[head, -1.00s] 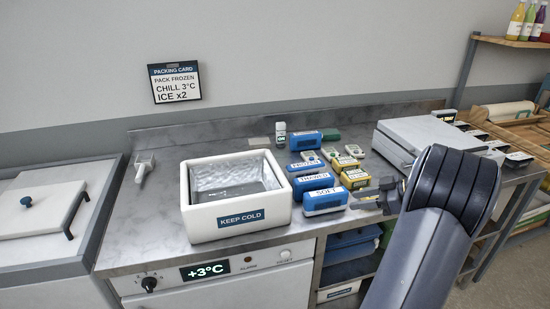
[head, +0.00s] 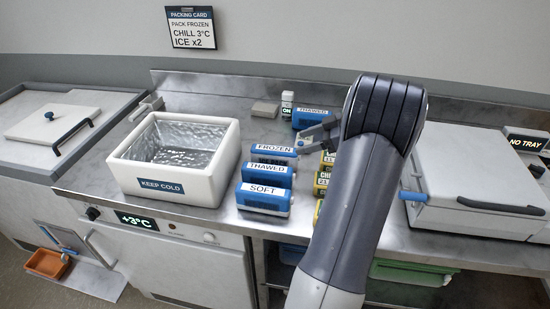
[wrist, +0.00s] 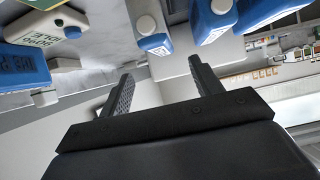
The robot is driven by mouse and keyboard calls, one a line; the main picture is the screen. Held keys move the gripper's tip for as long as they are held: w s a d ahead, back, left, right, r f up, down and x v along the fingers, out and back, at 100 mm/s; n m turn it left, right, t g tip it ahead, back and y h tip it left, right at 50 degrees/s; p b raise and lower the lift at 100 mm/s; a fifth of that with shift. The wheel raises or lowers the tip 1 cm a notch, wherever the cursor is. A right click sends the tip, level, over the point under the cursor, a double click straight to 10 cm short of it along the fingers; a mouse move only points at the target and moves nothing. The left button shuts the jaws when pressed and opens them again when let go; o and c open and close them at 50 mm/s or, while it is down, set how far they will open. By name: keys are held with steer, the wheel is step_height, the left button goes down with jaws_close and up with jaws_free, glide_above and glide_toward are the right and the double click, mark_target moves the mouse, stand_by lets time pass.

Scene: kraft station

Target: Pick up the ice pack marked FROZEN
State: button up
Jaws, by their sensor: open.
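The ice pack marked FROZEN (head: 272,150) is a blue block with a white label. It lies on the steel counter, at the back of a row of three, behind the packs marked THAWED (head: 267,172) and SOFT (head: 264,196). My gripper (head: 310,143) is open and empty, just right of the FROZEN pack; my arm hides part of it. In the wrist view both fingers of my gripper (wrist: 163,82) show apart with nothing between them. Blue-and-white packs (wrist: 155,42) show beyond them; I cannot tell which is FROZEN.
A white box marked KEEP COLD (head: 163,186) stands open left of the packs, with a foil lining. Another THAWED pack (head: 312,117) lies at the back. Yellow-green packs (head: 322,180) stand to the right, partly behind my arm.

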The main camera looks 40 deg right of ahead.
mark_target(276, 149)
steer(key=p+x, duration=0.3)
steer(key=x, duration=0.7)
steer(key=shift+w+a+r, duration=0.1)
steer(key=shift+w+a, duration=0.1)
steer(key=shift+a, duration=0.1)
steer(key=c, duration=1.2)
steer(key=shift+c, duration=0.5)
steer(key=shift+d+r, duration=0.1)
